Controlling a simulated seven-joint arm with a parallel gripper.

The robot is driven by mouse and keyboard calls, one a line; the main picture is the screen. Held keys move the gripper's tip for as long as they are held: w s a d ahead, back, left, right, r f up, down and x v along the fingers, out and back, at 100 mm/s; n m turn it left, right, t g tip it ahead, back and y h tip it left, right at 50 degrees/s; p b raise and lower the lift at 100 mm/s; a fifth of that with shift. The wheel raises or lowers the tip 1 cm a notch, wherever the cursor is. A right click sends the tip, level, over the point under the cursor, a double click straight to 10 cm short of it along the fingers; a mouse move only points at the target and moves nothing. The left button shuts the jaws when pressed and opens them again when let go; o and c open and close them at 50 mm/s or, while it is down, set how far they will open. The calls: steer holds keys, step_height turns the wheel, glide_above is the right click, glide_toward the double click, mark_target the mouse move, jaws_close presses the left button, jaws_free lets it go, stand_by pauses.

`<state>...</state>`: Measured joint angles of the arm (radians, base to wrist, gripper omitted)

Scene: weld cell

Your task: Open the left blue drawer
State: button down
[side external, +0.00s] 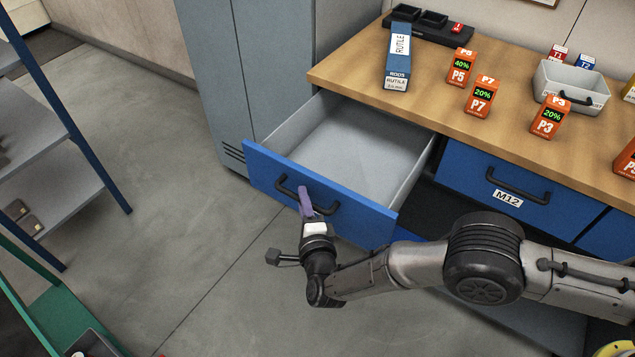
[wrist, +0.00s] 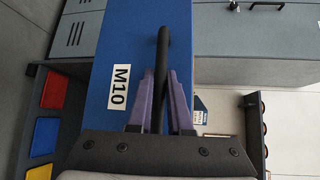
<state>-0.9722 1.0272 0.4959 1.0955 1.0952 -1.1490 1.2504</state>
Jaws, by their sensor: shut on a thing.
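The left blue drawer (side external: 360,208) stands pulled well out of the wooden-topped bench in the side external view, and its grey inside looks empty. Its black bar handle (side external: 286,187) is on the front face. My gripper (side external: 305,200) is at this handle with its purple fingers. In the wrist view, the two purple fingers of my gripper (wrist: 160,95) stand on either side of the black handle (wrist: 162,60) and are shut on it. The blue front (wrist: 130,55) there bears a label reading M10 (wrist: 119,87).
A closed blue drawer marked M12 (side external: 470,178) is to the right. On the bench top (side external: 430,110) stand a blue RUTILE box (side external: 398,57), orange boxes (side external: 481,97) and a grey bin (side external: 570,88). A grey cabinet (side external: 240,70) stands left of the drawer. Open floor (side external: 180,215) lies in front.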

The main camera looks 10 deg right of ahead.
steer(key=shift+s+a, duration=0.45)
steer(key=shift+s, duration=0.05)
steer(key=c, duration=0.8)
jaws_free()
steer(key=shift+c, duration=0.2)
steer(key=s+r, duration=0.5)
steer(key=r, duration=0.2)
steer(key=shift+r, duration=0.35)
